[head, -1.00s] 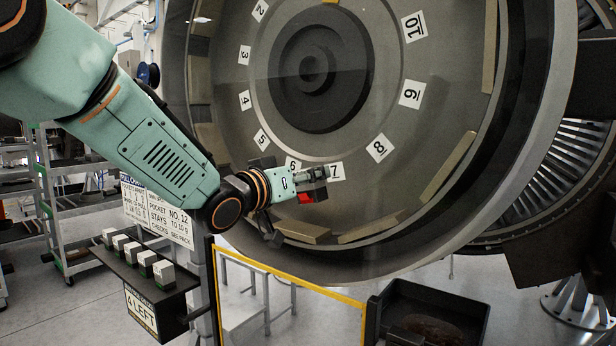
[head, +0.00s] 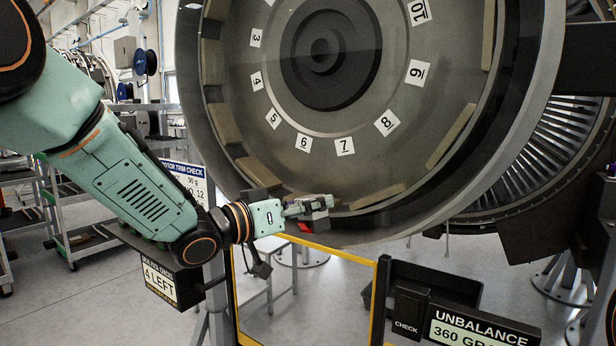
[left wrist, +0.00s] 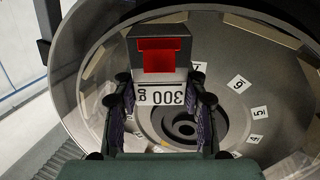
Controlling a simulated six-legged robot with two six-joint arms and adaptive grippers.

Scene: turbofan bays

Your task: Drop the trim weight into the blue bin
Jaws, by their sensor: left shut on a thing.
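The trim weight (left wrist: 158,45) is a dark grey block with a red recessed face and a white label reading 300 g. It fills the space between the fingers of my left gripper (left wrist: 158,102) in the left wrist view. In the head view my left gripper (head: 300,207) is shut on the weight (head: 318,222), in front of the lower rim of the big fan drum. I see no blue bin in either view. My right gripper is not in view.
The fan drum (head: 300,100) with numbered pockets stands close behind the gripper. A yellow-edged frame (head: 378,300) stands below. A black tray (head: 450,290), a CHECK box (head: 408,312) and an UNBALANCE display (head: 480,335) are lower right.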

